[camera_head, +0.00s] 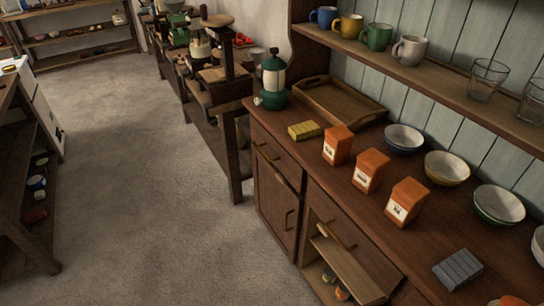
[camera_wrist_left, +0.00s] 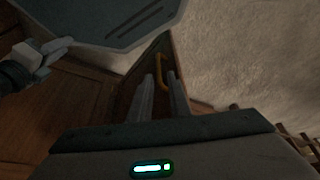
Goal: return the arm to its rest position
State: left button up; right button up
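The arm is the task's own object, and neither arm nor gripper shows in the head view. My left gripper (camera_wrist_left: 160,78) shows in the left wrist view, with two grey fingers spaced apart and nothing held between them. Beyond its fingertips is dark wooden furniture with a brass handle (camera_wrist_left: 161,72). I cannot tell how far the fingers are from that handle.
The wooden counter (camera_head: 285,118) at right holds orange boxes (camera_head: 369,170), bowls (camera_head: 447,168), a green lantern (camera_head: 273,80), a tray (camera_head: 340,101) and a grey block (camera_head: 458,269). Mugs (camera_head: 376,37) and glasses (camera_head: 486,78) stand on the shelf above. The floor (camera_head: 140,190) is clear.

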pick_arm(q)
jog(key=s+a+f+n, duration=0.1)
jog(key=s+a+f, duration=0.4)
jog(key=a+f, duration=0.4)
jog(key=s+a+f+n+g+y, duration=0.1)
jog(key=s+a+f, duration=0.4)
jog(key=a+f, duration=0.4)
notch_tip(320, 180, down, 6)
jog(key=shift+a+r, duration=0.25)
jog(key=shift+a, duration=0.15)
jog(key=shift+g, duration=0.3)
